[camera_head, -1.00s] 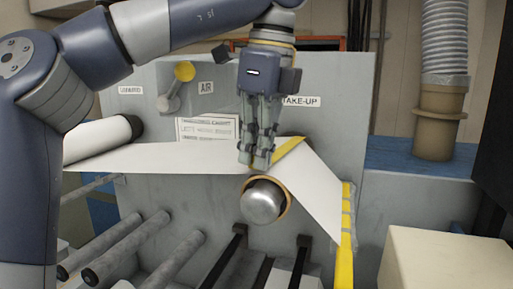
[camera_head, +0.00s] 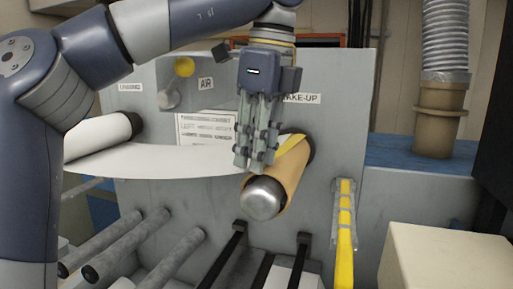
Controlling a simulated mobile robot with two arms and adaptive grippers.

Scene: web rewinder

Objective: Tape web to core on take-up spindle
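The white web (camera_head: 165,161) runs from the unwind roll (camera_head: 98,137) on the left to the core. The brown core (camera_head: 287,180) sits on the take-up spindle (camera_head: 263,198), whose rounded metal end faces me. A yellow tape strip (camera_head: 291,143) lies slanted at the top of the core, partly behind my gripper. My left gripper (camera_head: 255,165) points down with its fingertips at the web's end over the core; its fingers look close together, but their gap and contact are unclear. My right gripper is not in view.
A yellow bar (camera_head: 345,235) with greyish strips stands right of the spindle. Several grey rollers (camera_head: 130,243) stick out at lower left. A beige box (camera_head: 445,258) fills the lower right. A lever with a yellow knob (camera_head: 184,67) is beside the AIR label.

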